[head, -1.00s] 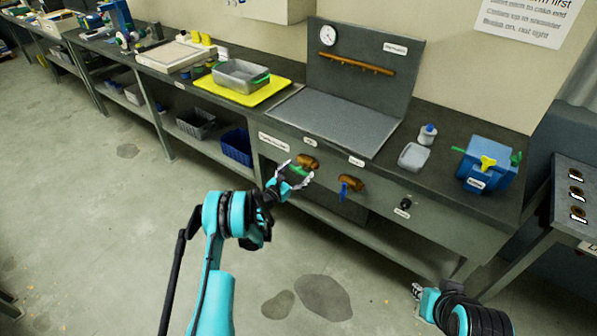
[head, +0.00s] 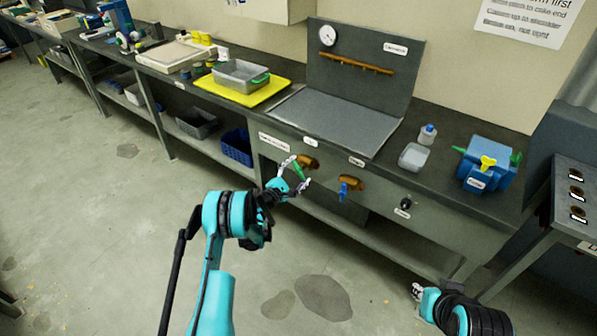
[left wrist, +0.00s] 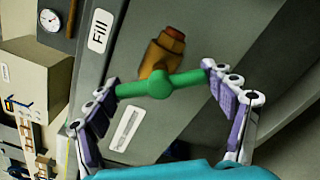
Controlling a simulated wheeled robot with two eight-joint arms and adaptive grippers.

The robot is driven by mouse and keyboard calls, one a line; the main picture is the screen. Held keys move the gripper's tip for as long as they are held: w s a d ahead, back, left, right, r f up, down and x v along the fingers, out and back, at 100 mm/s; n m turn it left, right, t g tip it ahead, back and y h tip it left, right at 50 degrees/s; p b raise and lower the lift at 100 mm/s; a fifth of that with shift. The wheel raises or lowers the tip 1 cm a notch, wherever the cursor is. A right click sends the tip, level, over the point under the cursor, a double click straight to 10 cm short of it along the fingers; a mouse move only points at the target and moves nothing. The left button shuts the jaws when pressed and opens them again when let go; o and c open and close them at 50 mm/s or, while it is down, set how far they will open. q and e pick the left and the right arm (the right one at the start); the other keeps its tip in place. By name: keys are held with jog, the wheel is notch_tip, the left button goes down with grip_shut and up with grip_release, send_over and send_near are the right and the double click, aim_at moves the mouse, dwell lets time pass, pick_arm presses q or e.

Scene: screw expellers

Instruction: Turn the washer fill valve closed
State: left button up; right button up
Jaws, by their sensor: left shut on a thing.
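The fill valve is a brass body (head: 309,160) with a green bar handle (head: 298,171) on the grey bench front. In the left wrist view the green handle (left wrist: 160,84) lies crosswise, below the brass body (left wrist: 163,53) and beside the "Fill" label (left wrist: 99,30). My left gripper (head: 298,173) is shut on the handle, one finger at each end; its fingers also show in the left wrist view (left wrist: 165,100). In the head view the handle slants steeply. My right gripper (head: 417,291) hangs low, away from the bench, too small to read.
A second brass valve with a blue handle (head: 343,190) sits just right of the fill valve. A black knob (head: 405,202) is farther right. A sink-like grey panel (head: 335,122) and a blue vise-like unit (head: 486,163) are on the bench top.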

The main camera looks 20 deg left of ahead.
pick_arm(q)
jog(key=m, duration=0.3)
jog(key=shift+m, duration=2.2)
jog(key=o, duration=1.1)
jog(key=v, duration=0.7)
jog(key=shift+s, duration=0.2)
